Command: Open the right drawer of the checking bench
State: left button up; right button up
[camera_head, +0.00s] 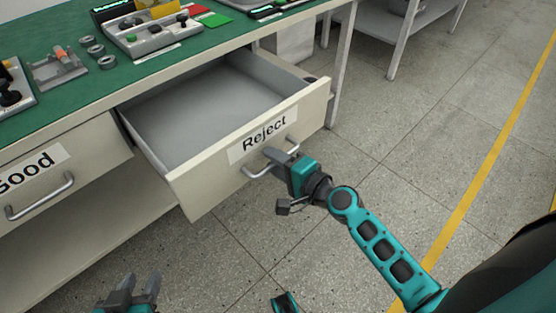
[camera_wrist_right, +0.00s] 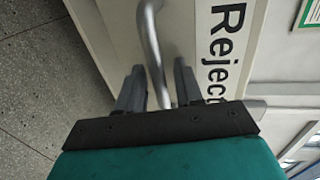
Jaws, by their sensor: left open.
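The right drawer (camera_head: 215,135), labelled "Reject", is pulled well out of the checking bench, and its grey inside looks empty. Its metal bar handle (camera_head: 257,172) is on the front panel. My right gripper (camera_head: 275,158) is at this handle. In the right wrist view the handle (camera_wrist_right: 151,40) runs between the two fingers, with gaps beside it, so the gripper looks open around it. My left gripper (camera_head: 139,284) is open and empty, low in the picture, below and apart from the bench.
The left drawer (camera_head: 90,158), labelled "Good", is shut. The green bench top (camera_head: 70,95) bears trays, rings and fixtures. A bench leg (camera_head: 340,65) stands right of the open drawer. Grey tiled floor (camera_head: 440,130) with a yellow line lies clear at the right.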

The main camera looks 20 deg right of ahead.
pick_arm(q)
jog(key=shift+w+d+f+b, duration=0.2)
jog(key=shift+d+f+b, duration=0.2)
jog(key=shift+b, duration=0.7)
pick_arm(e)
jog(key=v, duration=1.3)
pick_arm(q)
jog(key=shift+a+f, duration=0.1)
jog(key=shift+f, duration=0.1)
pick_arm(e)
jog(key=shift+a, duration=0.1)
